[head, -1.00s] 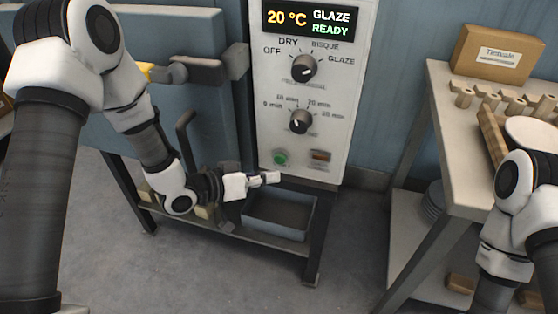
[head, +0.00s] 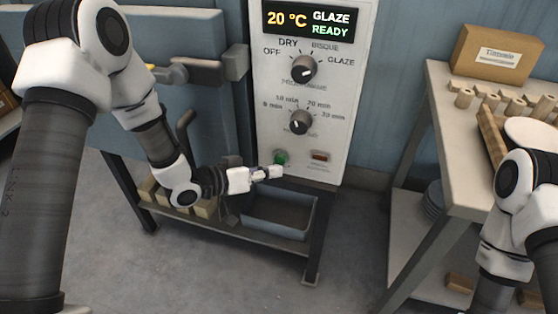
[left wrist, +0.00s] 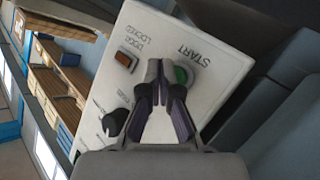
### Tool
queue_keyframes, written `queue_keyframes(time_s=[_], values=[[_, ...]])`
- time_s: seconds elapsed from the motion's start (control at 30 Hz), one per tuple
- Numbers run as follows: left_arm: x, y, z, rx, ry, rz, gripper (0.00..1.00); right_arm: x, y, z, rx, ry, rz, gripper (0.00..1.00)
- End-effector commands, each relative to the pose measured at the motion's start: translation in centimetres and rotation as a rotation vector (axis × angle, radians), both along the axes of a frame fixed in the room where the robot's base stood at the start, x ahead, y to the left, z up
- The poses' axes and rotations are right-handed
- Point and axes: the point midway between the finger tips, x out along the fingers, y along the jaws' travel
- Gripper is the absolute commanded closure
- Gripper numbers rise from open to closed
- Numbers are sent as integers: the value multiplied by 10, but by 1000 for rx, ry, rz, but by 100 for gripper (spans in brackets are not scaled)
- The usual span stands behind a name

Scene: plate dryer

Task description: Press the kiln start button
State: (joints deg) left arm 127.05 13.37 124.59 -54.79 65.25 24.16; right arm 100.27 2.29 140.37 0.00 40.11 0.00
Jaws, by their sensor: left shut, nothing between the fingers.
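The kiln control panel (head: 325,100) is white, with a display (head: 307,20) reading 20 °C, GLAZE, READY. The round green start button (head: 282,157) sits low on the panel; in the left wrist view the green button (left wrist: 181,75) shows just beyond the fingertips, partly hidden, beside the word START. My left gripper (head: 278,171) is shut and empty, just below the button in the head view. I cannot tell whether the fingertips (left wrist: 165,68) touch the button. My right gripper is out of view; only its arm shows at the right.
An orange-brown door-locked indicator (head: 319,156) sits right of the button. Two black knobs (head: 304,68) (head: 300,121) are above. A grey tray (head: 280,214) lies on the shelf below the panel. A side table (head: 455,150) with a cardboard box (head: 497,52) stands right.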

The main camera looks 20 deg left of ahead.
Motion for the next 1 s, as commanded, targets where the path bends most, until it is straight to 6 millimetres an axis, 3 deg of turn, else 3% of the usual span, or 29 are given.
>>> queue_keyframes(time_s=[1.0], values=[[8, 0, 0, 0, 0, 0, 100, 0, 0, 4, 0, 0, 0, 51]])
